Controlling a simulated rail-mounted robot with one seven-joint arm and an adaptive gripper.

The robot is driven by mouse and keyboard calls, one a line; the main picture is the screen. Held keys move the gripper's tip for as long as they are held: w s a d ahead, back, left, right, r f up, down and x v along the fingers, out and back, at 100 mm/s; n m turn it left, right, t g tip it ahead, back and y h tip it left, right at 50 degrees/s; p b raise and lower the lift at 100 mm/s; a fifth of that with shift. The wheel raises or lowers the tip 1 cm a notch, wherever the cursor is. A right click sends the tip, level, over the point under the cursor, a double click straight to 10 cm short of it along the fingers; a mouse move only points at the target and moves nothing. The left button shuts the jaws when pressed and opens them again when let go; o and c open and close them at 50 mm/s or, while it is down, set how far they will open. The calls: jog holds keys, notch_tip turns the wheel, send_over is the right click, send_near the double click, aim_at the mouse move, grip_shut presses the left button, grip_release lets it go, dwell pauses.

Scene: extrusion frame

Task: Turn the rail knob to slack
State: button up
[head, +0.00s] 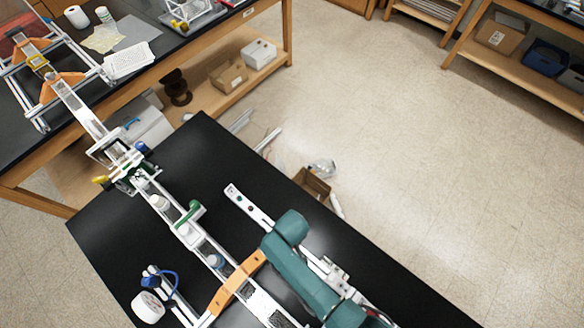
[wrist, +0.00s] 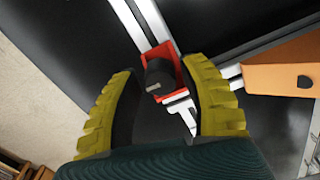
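The rail knob (wrist: 158,75) is a dark cylinder with a pale mark on its end, set in a red block (wrist: 173,92) on a light metal rail (wrist: 143,22). It shows in the wrist view, upper middle. My gripper (wrist: 160,72) has two yellow ribbed fingers, spread apart, one on each side of the knob. There is a visible gap to the left finger; the right finger is close to the red block, and I cannot tell whether it touches. I cannot make out the knob or my fingers in the head view, where my teal arm covers part of the bench.
An orange bracket (wrist: 283,68) lies right of the knob; it also shows in the head view (head: 237,285). A long rail with fittings, including a green part (head: 188,213), runs along the black bench. A white round device (head: 148,306) with a blue cable sits at left.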

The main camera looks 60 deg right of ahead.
grip_shut()
jog(key=shift+r+n, duration=0.1)
jog(key=shift+n, duration=0.3)
jog(key=n+p, duration=0.1)
jog(key=n, duration=0.2)
jog(key=shift+p, duration=0.3)
jog(key=n, duration=1.4)
